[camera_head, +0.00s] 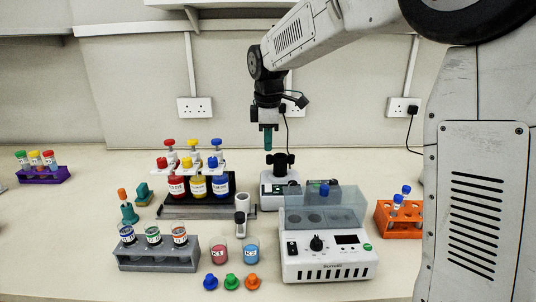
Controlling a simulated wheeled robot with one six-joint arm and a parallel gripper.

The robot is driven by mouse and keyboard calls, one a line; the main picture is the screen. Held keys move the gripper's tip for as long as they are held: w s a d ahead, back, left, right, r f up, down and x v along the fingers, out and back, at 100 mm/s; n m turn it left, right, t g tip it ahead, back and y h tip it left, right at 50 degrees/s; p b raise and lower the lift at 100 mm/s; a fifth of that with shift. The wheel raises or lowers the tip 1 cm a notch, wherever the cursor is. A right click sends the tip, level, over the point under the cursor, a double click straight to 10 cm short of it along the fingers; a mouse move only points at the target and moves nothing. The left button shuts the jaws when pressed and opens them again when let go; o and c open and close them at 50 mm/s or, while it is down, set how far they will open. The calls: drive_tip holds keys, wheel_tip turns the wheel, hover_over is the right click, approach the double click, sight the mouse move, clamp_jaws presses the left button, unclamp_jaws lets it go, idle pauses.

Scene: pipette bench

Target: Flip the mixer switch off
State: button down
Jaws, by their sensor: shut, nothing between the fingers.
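My gripper (268,140) hangs with its teal fingers pointing down and closed, empty, above a small white device with a black top (280,162). A clear gap shows between the fingertips and that top. This small device looks like a mixer; its lower front is partly hidden by the larger machine, and I cannot make out its switch position. The larger white machine (330,266) in front has a clear lid, a black knob, a display and a black rocker switch (292,249) at its front left. Which way that rocker is tipped is too small to tell.
A grey rack (158,262), small beakers (220,252) and coloured caps (231,282) stand in front. Coloured bottles on a black stand (200,209) are left of the small device. An orange rack (400,223) is at right. Bench at far left front is clear.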

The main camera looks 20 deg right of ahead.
sight(268, 185)
drive_tip(key=f, duration=0.4)
drive_tip(key=w+f, duration=0.1)
drive_tip(key=f, duration=0.7)
drive_tip(key=shift+w+d+f, duration=0.2)
drive_tip(key=shift+d+f, duration=0.05)
